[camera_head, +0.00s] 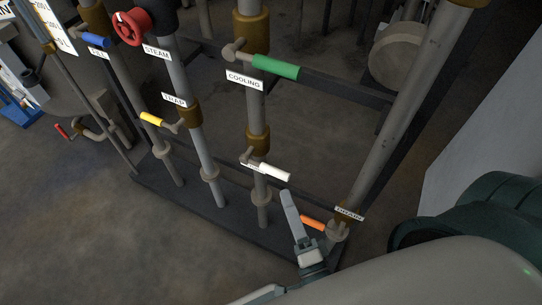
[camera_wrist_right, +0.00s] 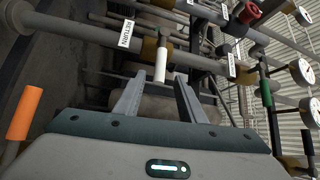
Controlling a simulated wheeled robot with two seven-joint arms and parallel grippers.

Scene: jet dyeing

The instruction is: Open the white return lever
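The white return lever (camera_head: 275,173) sits on a vertical pipe in the head view, pointing right across the pipe and tilted slightly down. In the right wrist view the white lever (camera_wrist_right: 160,63) points toward my right gripper (camera_wrist_right: 156,90), in line with the gap between its two spread fingers. In the head view my right gripper (camera_head: 289,200) is just below and right of the lever's free end, apart from it. It is open with nothing held. A RETURN label (camera_wrist_right: 126,33) shows beside the lever. My left gripper is not in view.
An orange drain lever (camera_head: 312,223) is close right of my right gripper. A green cooling lever (camera_head: 275,67) is above on the same pipe as the white one. A yellow trap lever (camera_head: 151,118) and red steam wheel (camera_head: 132,27) are left. Open floor lies at lower left.

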